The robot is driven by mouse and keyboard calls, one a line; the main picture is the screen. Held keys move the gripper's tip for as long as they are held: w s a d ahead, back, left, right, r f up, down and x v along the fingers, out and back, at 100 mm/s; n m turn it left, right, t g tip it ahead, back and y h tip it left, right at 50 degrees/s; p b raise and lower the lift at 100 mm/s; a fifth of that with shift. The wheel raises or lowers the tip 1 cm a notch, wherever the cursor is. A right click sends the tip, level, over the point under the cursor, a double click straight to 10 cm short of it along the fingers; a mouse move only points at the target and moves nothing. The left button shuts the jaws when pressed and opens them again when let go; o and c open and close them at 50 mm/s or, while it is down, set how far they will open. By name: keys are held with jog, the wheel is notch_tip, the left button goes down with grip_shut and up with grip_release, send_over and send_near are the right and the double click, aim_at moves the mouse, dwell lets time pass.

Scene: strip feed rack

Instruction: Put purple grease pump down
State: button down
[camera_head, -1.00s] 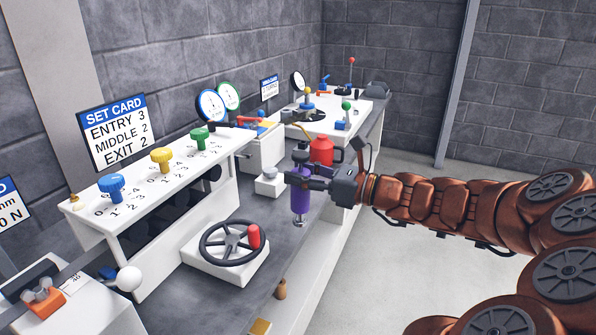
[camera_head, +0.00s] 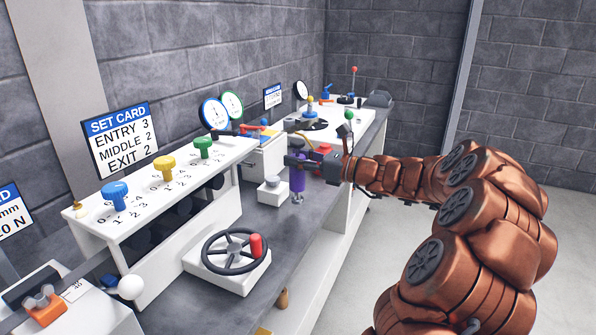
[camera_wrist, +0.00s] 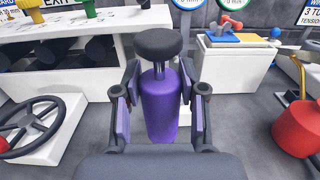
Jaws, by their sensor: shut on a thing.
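The purple grease pump (camera_head: 298,179) is a purple cylinder with a black knob on top and a metal tip below. My gripper (camera_head: 300,164) is shut on its upper body and holds it upright over the grey bench top (camera_head: 264,216).
A small white block with a round grey top (camera_head: 271,191) is just left of the pump. A red can (camera_head: 320,157) is behind my gripper. A black handwheel (camera_head: 232,251) on a white base is nearer. Bare bench lies between them.

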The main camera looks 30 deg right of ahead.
aim_at(298, 171)
jog(key=shift+f+b, duration=0.3)
jog(key=shift+f, duration=1.45)
jog(key=c, duration=0.7)
grip_release()
jog(key=shift+f, duration=0.15)
jog(key=shift+o, duration=0.2)
jog(key=shift+s+r, duration=0.1)
jog(key=shift+r, duration=0.1)
jog(key=v, duration=1.1)
jog(key=shift+s+d+p, duration=0.25)
jog(key=shift+s+p, duration=0.1)
